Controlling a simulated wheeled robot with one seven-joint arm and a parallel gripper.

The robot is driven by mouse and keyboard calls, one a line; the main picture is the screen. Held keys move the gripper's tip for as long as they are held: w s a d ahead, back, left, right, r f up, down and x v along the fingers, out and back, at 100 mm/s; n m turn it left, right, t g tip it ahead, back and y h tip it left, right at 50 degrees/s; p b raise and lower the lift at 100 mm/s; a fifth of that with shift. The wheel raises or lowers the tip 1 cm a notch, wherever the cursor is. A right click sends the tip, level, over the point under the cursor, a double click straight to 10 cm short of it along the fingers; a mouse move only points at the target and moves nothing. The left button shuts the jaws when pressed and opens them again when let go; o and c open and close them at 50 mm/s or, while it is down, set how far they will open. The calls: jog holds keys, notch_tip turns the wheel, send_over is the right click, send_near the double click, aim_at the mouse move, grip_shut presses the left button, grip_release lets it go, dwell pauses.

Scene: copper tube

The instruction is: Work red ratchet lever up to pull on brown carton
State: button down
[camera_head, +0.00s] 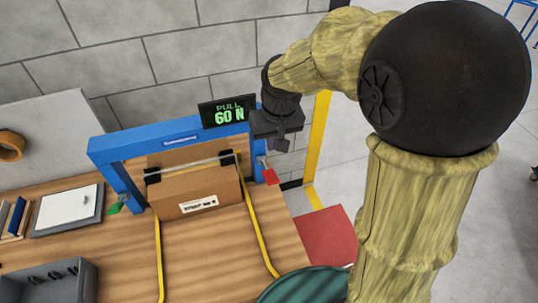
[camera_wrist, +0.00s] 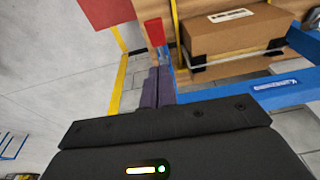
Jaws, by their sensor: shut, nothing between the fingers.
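The red ratchet lever (camera_head: 270,176) is on the right post of the blue frame, and its red end also shows in the wrist view (camera_wrist: 154,31). The brown carton (camera_head: 180,192) stands on the wooden bench within the blue frame, with a strap and black corner pieces across its top edge; it also shows in the wrist view (camera_wrist: 225,38). My gripper (camera_head: 264,152) is shut and empty, above the red lever near the right end of the frame. In the wrist view its fingers (camera_wrist: 158,87) point toward the lever, with a small gap seeming to separate them.
A display (camera_head: 227,113) above the blue frame (camera_head: 122,148) reads "PULL 60 N". Yellow straps (camera_head: 258,232) run along the bench. A grey bin (camera_head: 50,284) and white board (camera_head: 68,209) lie left. A red floor patch (camera_head: 326,236) is right.

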jog(key=shift+w+a+r+p, duration=0.25)
jog(key=shift+w+r, duration=0.15)
jog(key=shift+w, duration=0.15)
jog(key=shift+w+a+r+p, duration=0.25)
jog(key=shift+w+r, duration=0.1)
jog(key=shift+w, duration=0.15)
jog(key=p, duration=0.4)
send_over(268, 174)
jog(key=f, duration=1.2)
jog(key=shift+s+d+f, duration=0.15)
jog(key=shift+s+f, duration=0.1)
jog(key=shift+f, duration=0.1)
jog(key=shift+s+f, duration=0.1)
jog(key=shift+f, duration=0.35)
jog(key=shift+f, duration=0.15)
